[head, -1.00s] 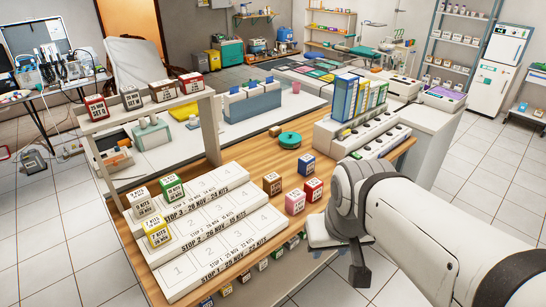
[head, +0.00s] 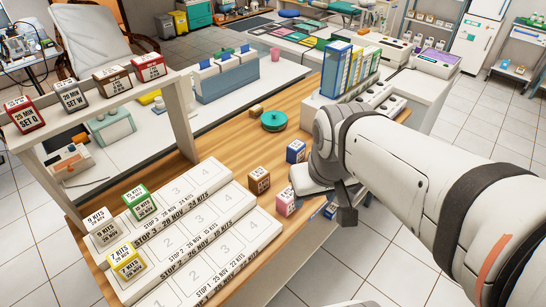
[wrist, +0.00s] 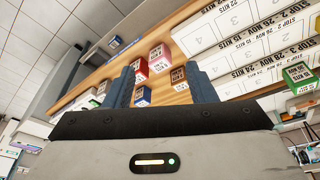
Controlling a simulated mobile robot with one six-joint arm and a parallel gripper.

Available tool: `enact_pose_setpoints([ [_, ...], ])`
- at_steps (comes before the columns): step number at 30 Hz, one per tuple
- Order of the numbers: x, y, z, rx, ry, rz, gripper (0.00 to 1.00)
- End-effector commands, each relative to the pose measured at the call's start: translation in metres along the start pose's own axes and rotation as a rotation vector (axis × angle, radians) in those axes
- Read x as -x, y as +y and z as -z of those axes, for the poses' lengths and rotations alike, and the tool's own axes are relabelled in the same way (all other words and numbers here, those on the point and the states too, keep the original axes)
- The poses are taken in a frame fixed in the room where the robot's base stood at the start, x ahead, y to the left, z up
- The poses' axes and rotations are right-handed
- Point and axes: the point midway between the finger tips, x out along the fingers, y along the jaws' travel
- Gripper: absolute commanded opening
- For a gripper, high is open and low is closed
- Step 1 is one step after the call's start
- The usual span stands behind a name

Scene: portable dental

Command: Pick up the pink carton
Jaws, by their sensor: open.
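The pink carton (head: 286,202) stands on the wooden tabletop near its front edge, right of the stepped kit boards. In the head view my wrist is beside it on the right. In the wrist view the pink carton (wrist: 160,58) shows beyond and between the spread fingers of my gripper (wrist: 162,84), with its white label towards me. The gripper is open and nothing is held. A red carton (wrist: 140,70), a brown carton (wrist: 179,80) and a blue carton (wrist: 142,95) stand close around it. In the head view my arm hides the red one.
The brown carton (head: 259,180) and the blue carton (head: 296,151) are close neighbours. The stepped boards (head: 215,225) carry several cartons at left. A green round tin (head: 274,121) stands farther back. A rack of binders (head: 345,85) stands behind my arm.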

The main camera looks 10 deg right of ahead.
Motion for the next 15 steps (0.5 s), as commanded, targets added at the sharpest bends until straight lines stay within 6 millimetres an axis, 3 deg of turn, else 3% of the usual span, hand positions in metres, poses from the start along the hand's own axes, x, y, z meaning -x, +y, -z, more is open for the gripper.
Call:
enact_pose_setpoints([
  [5,-0.022,0.008,0.033,0.318,-0.051,0.013,0.66],
  [8,-0.044,0.009,0.057,0.588,-0.084,0.033,0.67],
  [15,-0.115,0.011,0.108,1.253,-0.141,0.12,0.67],
])
